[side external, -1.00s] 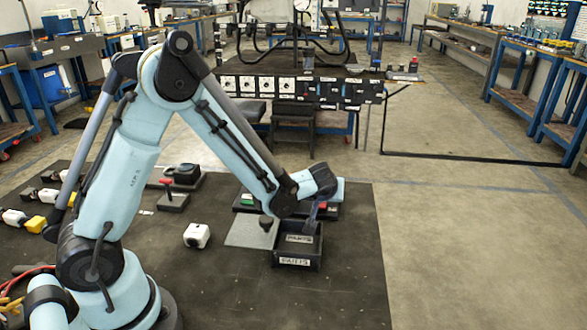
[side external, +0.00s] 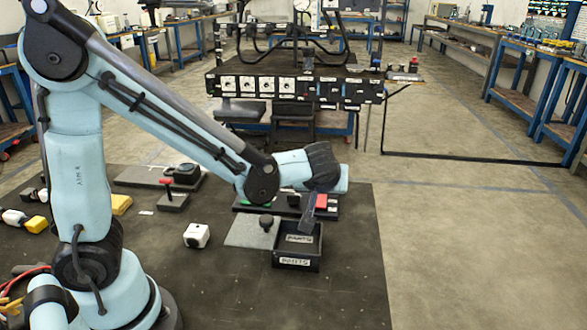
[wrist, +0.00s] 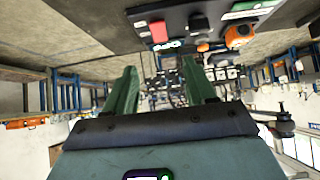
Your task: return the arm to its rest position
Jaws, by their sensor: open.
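My arm is bent, with the elbow high at the upper left and the forearm sloping down to the right.
A box with red and green parts (side external: 320,203) stands behind the bin. A grey plate (side external: 240,234) with a black knob (side external: 266,221) lies left of the bin, and a white cube (side external: 196,235) further left. A red-handled lever (side external: 170,196) stands behind. The mat's front is clear.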

